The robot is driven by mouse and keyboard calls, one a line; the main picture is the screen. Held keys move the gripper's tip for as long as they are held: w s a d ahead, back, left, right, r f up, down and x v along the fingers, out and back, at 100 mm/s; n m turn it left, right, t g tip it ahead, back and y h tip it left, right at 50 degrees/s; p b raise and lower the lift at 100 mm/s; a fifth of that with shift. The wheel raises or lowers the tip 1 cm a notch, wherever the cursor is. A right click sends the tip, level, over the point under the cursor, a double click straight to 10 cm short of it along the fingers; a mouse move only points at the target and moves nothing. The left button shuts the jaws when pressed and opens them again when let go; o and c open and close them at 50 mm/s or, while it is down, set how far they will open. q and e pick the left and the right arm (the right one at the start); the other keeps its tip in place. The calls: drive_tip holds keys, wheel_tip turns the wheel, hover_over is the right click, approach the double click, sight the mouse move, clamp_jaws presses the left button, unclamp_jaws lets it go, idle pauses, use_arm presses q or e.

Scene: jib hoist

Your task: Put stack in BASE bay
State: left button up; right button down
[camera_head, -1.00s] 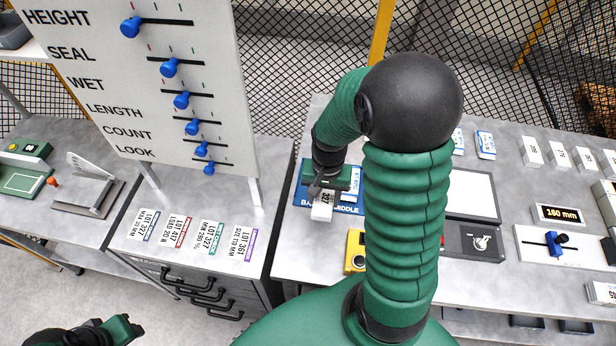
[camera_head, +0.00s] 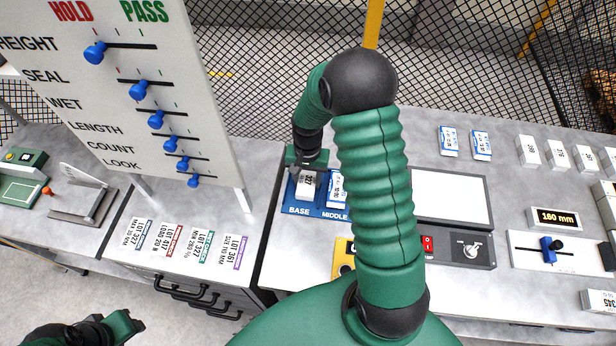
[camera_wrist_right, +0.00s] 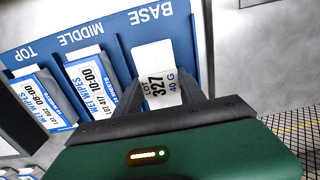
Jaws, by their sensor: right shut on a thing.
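My right gripper (camera_head: 307,168) is shut on a white stack labelled 327 (camera_head: 308,186), which is at the BASE bay of the blue tray (camera_head: 300,210). In the right wrist view the stack (camera_wrist_right: 159,87) sits between the two dark fingers (camera_wrist_right: 170,95), in line with the BASE label. Whether the stack touches the tray floor I cannot tell. A wet wipes pack (camera_wrist_right: 92,82) lies in the MIDDLE bay and another (camera_wrist_right: 40,98) in the TOP bay. My left gripper (camera_head: 122,326) is at the lower left, away from the tray; its fingers are not clear.
A slider board (camera_head: 110,90) stands left of the tray. Label cards (camera_head: 185,240) lie on the cabinet below it. Right of my arm are a white panel (camera_head: 450,198), a switch box (camera_head: 470,248), a 160 mm display (camera_head: 555,217) and several white packs (camera_head: 555,155).

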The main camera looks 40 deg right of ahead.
sight(302, 185)
drive_tip(key=c, duration=1.1)
unclamp_jaws()
drive_tip(key=shift+s+d, duration=0.2)
drive_tip(key=shift+o, duration=0.7)
drive_tip(key=a, duration=0.3)
drive_tip(key=shift+w+r, duration=0.25)
drive_tip(key=shift+r, duration=0.05)
drive_tip(key=shift+s+d+f, duration=0.15)
drive_tip(key=shift+d, duration=0.9)
wheel_tip(302, 185, up, 11)
drive_tip(key=a, duration=0.2)
use_arm(q)
drive_tip(key=shift+a+f+b, duration=0.45)
drive_tip(key=shift+a+f, duration=0.2)
drive_tip(key=shift+a, duration=0.05)
use_arm(e)
drive_tip(key=s+a+f+n+t, duration=0.1)
drive_tip(key=s+a+n, duration=0.2)
drive_tip(key=a+n, duration=0.2)
drive_tip(key=s+a+f+n+t, duration=0.1)
drive_tip(key=s+a+n, duration=0.3)
drive_tip(key=a, duration=0.5)
drive_tip(key=shift+s+a+n+t, duration=0.3)
drive_tip(key=shift+a+n, duration=0.1)
drive_tip(key=shift+n, duration=0.2)
